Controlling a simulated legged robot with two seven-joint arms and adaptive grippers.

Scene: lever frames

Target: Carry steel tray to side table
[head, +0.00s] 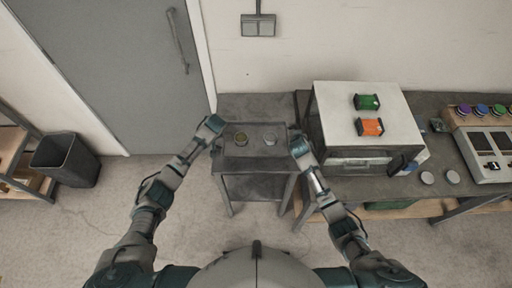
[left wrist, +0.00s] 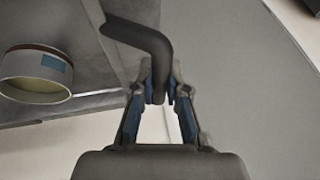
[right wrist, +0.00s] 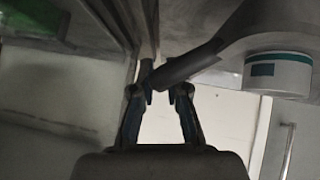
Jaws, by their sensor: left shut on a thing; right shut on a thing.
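The steel tray (head: 255,131) is dark grey and looks level, over the small dark side table (head: 254,165). I cannot tell whether it rests on the top or hangs just above it. It carries an olive-topped round tub (head: 240,138) on the left and a pale one (head: 269,140) on the right. My left gripper (head: 216,125) is shut on the tray's left handle, a dark bent bar in the left wrist view (left wrist: 153,45). My right gripper (head: 297,140) is shut on the right handle, which shows in the right wrist view (right wrist: 187,66).
A workbench (head: 430,185) stands close on the right, with a white-topped box (head: 340,105) bearing green and orange items near my right arm. A grey door (head: 120,70) is behind left. A black bin (head: 66,160) stands far left. Floor at front left is clear.

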